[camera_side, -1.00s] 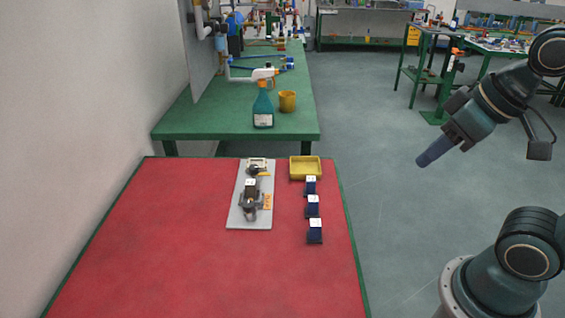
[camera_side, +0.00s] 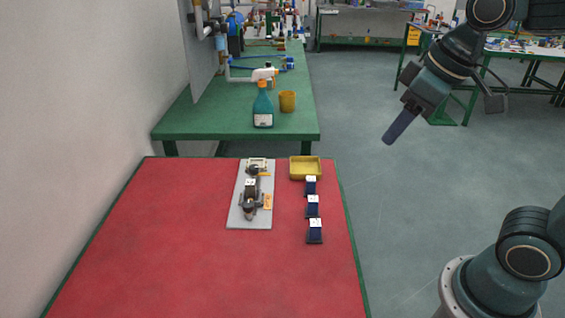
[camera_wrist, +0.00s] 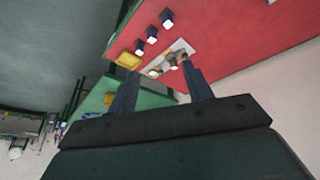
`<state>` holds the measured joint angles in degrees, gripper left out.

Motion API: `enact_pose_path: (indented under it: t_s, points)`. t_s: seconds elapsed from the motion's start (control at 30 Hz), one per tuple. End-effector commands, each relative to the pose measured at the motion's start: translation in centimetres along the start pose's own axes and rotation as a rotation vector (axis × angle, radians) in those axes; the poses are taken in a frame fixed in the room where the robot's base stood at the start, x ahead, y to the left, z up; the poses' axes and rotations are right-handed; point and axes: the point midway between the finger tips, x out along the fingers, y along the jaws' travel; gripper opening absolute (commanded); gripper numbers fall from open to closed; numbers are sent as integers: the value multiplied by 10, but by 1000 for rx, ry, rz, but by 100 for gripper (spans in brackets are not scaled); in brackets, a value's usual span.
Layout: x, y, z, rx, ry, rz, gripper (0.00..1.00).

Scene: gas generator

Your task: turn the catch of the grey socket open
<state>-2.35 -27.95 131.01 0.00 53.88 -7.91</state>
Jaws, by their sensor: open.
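The grey plate (camera_side: 236,215) lies on the red table and carries a small grey and dark assembly (camera_side: 250,195) with an orange tag (camera_side: 268,202). The grey socket and its catch are too small to tell apart. My gripper (camera_side: 389,140) is in the air to the right of the table, well above and away from the plate. In the wrist view my gripper (camera_wrist: 160,85) shows two dark fingers apart with nothing between them. The plate (camera_wrist: 180,48) shows beyond the fingertips, partly behind the right finger.
Several dark blocks with white tops, one of them (camera_side: 314,232) nearest, stand in a row right of the plate. A yellow tray (camera_side: 305,177) is behind them. A spray bottle (camera_side: 263,108) and yellow cup (camera_side: 287,101) stand on the green table. The red table's front (camera_side: 200,270) is clear.

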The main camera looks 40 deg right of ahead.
Motion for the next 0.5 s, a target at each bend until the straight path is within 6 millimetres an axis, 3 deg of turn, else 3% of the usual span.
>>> enact_pose_path:
  t_s: [0.5]
  points:
    - [47, -8, -105, -266, -130, -53, 50]
